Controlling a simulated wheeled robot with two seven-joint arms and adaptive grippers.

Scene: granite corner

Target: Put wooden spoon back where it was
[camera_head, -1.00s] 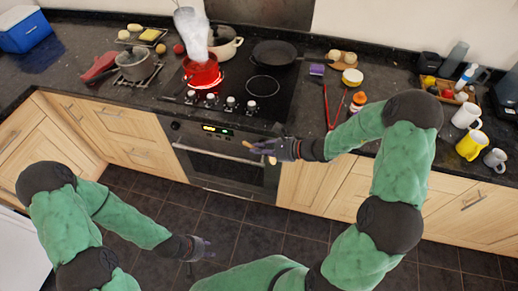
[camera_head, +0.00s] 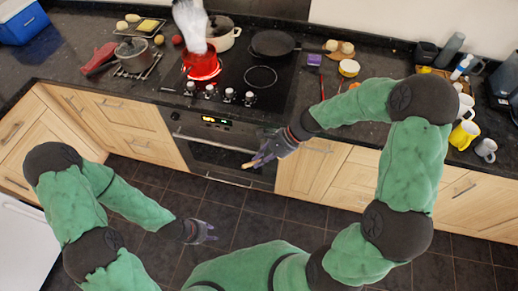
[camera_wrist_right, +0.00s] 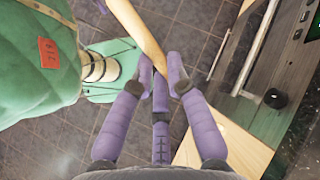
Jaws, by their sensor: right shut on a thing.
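The wooden spoon (camera_wrist_right: 145,40) is a pale, slim handle between the purple fingers of my right gripper (camera_wrist_right: 160,75) in the right wrist view. My right gripper (camera_head: 262,158) is shut on it in front of the oven in the head view. Only a short pale part of the spoon (camera_head: 248,165) shows there, and I cannot make out its whole shape. My left gripper (camera_head: 206,231) hangs empty over the floor at lower middle, its fingers apart.
A steaming red pot (camera_head: 201,68) stands on the hob, with a white pot (camera_head: 224,37) and a black pan (camera_head: 272,42) behind. Mugs (camera_head: 463,134) stand at right. The oven front (camera_head: 215,150) is close to my right gripper.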

